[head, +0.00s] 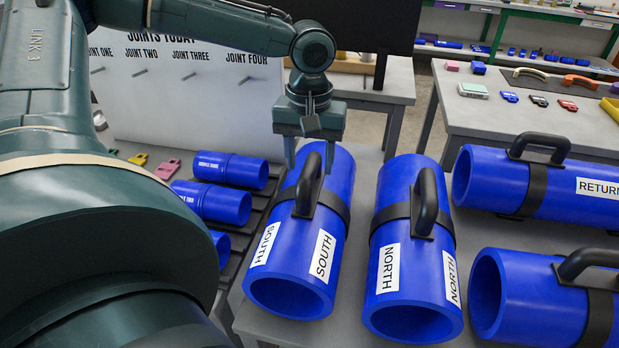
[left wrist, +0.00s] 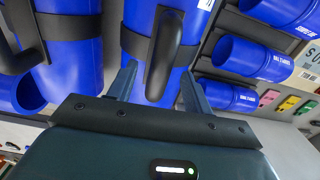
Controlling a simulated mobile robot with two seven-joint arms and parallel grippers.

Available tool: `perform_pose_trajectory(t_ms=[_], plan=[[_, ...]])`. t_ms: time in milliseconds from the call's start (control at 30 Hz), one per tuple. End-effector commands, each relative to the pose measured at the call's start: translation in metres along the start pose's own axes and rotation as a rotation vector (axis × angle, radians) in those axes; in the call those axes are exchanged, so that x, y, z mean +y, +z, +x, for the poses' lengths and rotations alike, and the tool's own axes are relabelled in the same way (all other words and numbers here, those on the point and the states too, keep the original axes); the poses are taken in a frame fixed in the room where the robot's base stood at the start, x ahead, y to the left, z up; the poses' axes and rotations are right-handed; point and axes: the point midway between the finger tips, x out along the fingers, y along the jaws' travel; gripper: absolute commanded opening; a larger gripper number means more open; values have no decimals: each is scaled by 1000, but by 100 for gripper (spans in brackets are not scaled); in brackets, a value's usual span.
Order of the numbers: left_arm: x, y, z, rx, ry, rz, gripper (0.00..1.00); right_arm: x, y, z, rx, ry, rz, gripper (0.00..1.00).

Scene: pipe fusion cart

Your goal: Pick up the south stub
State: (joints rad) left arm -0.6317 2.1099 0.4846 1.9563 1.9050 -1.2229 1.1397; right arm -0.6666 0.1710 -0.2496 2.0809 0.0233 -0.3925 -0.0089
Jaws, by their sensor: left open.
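The south stub (head: 332,222) is a thick blue pipe with white SOUTH labels, lying on the grey table. A black band circles it and a black handle (head: 308,186) stands up from its top. My left gripper (head: 309,160) is above the far end of the handle, fingers pointing down. In the left wrist view, the open fingers (left wrist: 160,85) stand on either side of the handle (left wrist: 161,55), and nothing is gripped. Whether a finger touches the handle I cannot tell. My right gripper is not in view.
The NORTH stub (head: 408,250) lies close to the right, with its own handle. The RETURN pipe (head: 548,184) and another blue pipe (head: 535,300) lie further right. Smaller blue pipes (head: 230,168) sit in a dark rack to the left. A white board (head: 190,90) stands behind.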

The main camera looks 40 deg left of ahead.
Motion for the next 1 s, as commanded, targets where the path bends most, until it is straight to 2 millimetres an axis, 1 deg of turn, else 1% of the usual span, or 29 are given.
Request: perform_pose_trajectory(t_ms=[200,300,400,600,1000], plan=[[-1,3,33,-6,-2,1,50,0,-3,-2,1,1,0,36],[-1,2,44,-3,-2,1,50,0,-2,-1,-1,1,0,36],[0,2,48,-1,1,1,50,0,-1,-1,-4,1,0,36],[0,2,49,1,1,1,50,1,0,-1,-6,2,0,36],[0,2,48,0,0,1,18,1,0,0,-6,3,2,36]])
